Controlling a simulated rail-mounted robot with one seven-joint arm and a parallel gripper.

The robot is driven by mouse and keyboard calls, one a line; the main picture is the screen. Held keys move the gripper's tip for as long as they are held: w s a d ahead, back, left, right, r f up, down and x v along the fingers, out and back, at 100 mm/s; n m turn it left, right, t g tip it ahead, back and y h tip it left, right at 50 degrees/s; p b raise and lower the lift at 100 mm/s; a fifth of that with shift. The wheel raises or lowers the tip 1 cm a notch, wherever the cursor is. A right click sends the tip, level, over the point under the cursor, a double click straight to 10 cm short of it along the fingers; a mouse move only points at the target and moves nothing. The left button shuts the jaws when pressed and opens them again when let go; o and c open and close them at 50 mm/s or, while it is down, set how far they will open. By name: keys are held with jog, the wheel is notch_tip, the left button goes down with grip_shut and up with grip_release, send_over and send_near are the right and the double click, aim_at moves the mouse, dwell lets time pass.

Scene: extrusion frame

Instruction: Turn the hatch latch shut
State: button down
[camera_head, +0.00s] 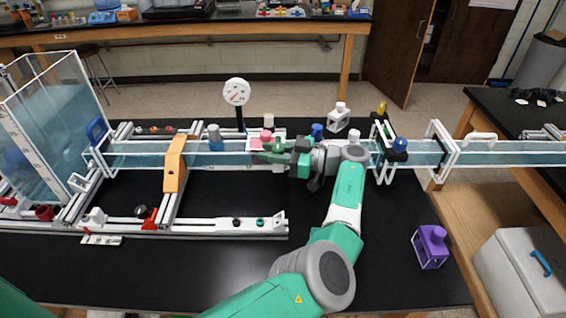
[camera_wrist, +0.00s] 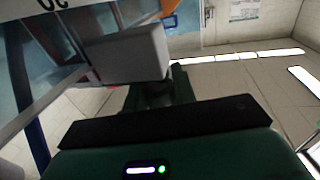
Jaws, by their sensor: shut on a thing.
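My gripper (camera_head: 264,155) is at the middle of the long clear channel (camera_head: 220,160), reaching in from the right. It is shut at the channel's near side, just below a small pink block (camera_head: 266,136). The hatch latch is mostly hidden by my gripper in the head view, and its angle cannot be told. In the wrist view a pale grey block (camera_wrist: 130,52) stands close in front of the dark bar of my gripper. I cannot tell whether that block is part of the latch.
A round white gauge (camera_head: 236,92) stands behind the channel. An orange bracket (camera_head: 175,163) crosses it at left, and a blue knob (camera_head: 400,144) sits on it at right.

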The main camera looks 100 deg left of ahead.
jog(key=shift+r, duration=0.15)
jog(key=c, duration=1.1)
grip_release()
jog(key=shift+c, duration=0.2)
jog(key=d+r+p, duration=0.2)
jog(key=d, duration=0.6)
jog(key=d+r+p, duration=0.3)
jog(key=d, duration=0.5)
jog(key=shift+s+p, duration=0.3)
jog(key=shift+s, duration=0.05)
